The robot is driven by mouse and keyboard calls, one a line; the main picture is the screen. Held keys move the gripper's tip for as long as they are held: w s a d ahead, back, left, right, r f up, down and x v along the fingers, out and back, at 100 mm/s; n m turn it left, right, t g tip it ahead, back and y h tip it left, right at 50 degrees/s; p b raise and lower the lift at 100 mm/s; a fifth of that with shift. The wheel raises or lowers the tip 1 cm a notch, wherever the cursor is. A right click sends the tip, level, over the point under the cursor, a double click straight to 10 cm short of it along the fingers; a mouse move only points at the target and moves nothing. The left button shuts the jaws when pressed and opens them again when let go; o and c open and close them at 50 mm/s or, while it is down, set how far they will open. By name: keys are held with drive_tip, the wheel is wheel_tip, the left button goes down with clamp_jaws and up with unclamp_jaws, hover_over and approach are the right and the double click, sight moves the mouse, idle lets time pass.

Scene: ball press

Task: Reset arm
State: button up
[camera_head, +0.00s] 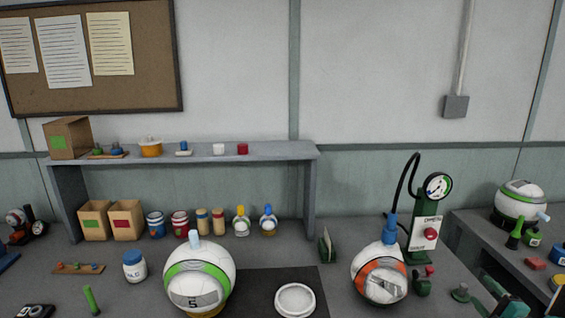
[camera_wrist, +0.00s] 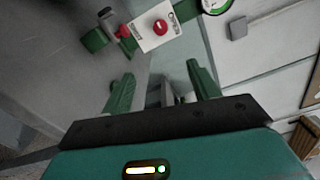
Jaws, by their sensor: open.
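My gripper (camera_wrist: 160,70) shows in the wrist view with its two green fingers spread apart and nothing between them. The wrist view is tilted. Beyond the fingertips is the green pump stand with a white panel (camera_wrist: 153,30), a red button (camera_wrist: 160,27) and part of a round gauge (camera_wrist: 216,4). The head view shows the same stand (camera_head: 425,232) upright on the bench, with a black hose to a blue nozzle (camera_head: 390,229) on top of an orange-banded white ball (camera_head: 381,273).
A shelf (camera_head: 200,153) with jars and boxes stands behind. Another white ball (camera_head: 520,203) and small items crowd the right side bench.

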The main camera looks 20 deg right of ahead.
drive_tip(key=w+a+r+n+g+y, duration=0.2)
drive_tip(key=w+a+r+n+y, duration=0.15)
drive_tip(key=a, duration=0.75)
drive_tip(key=w+a+r+n+g+y, duration=0.2)
drive_tip(key=w+a+r+n+y, duration=0.15)
drive_tip(key=a, duration=0.65)
drive_tip(key=w+a+r+n+g+y, duration=0.3)
drive_tip(key=a+r+n+y, duration=0.1)
drive_tip(key=a, duration=0.7)
drive_tip(key=s+a+r+n+g, duration=0.1)
drive_tip(key=s+a+n+g, duration=0.2)
drive_tip(key=a, duration=0.5)
drive_tip(key=s+a+r+n+g, duration=0.1)
drive_tip(key=s+a+n+g, duration=0.2)
drive_tip(key=a, duration=0.5)
drive_tip(key=s+a+r+n+h, duration=0.1)
drive_tip(key=s+a+n+h, duration=0.2)
drive_tip(key=s, duration=0.3)
drive_tip(key=s+a+r+n+t+h, duration=0.1)
drive_tip(key=s+a+n+h, duration=0.2)
drive_tip(key=s, duration=0.4)
drive_tip(key=shift+s+a+r+h, duration=0.25)
drive_tip(key=shift+a+h, duration=0.25)
drive_tip(key=shift+a, duration=0.25)
drive_tip(key=shift+c, duration=0.2)
